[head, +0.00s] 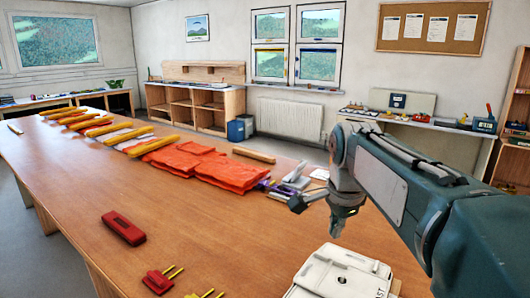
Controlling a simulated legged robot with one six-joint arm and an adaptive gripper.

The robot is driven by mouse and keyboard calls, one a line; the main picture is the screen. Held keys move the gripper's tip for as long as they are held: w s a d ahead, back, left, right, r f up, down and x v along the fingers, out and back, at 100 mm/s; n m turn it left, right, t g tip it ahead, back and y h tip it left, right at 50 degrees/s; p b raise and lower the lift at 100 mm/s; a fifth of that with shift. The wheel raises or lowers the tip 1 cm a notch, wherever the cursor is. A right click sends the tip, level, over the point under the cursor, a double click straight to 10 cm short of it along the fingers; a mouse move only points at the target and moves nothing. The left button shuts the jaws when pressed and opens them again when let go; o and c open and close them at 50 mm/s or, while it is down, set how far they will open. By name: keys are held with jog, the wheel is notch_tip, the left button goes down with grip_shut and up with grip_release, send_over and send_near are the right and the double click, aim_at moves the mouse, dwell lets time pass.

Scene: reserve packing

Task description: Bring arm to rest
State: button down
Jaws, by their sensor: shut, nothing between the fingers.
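My arm reaches in from the right edge of the head view, over the right part of the long wooden table (190,225). My gripper (340,226) points downward above the table, behind a white case or device (340,275). Its fingers look small and close together, with nothing seen between them. It appears apart from the things around it, though its exact height over the table is hard to tell.
Folded orange cloths (215,170) and several yellow rolled items (85,120) line the table. A red case (124,228) and a red piece with yellow prongs (162,279) lie at the front. Small items (285,188) lie beyond my gripper. The table's left middle is clear.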

jog(key=s+d+f+n+t, duration=0.1)
jog(key=s+f+n, duration=0.4)
jog(key=s, duration=0.5)
jog(key=s+d+f+n+t, duration=0.1)
jog(key=s+f+n+t, duration=0.1)
jog(key=s+f+n, duration=0.3)
jog(key=s+n, duration=0.4)
jog(key=s, duration=0.1)
jog(key=shift+s+d, duration=0.15)
jog(key=shift+d, duration=0.15)
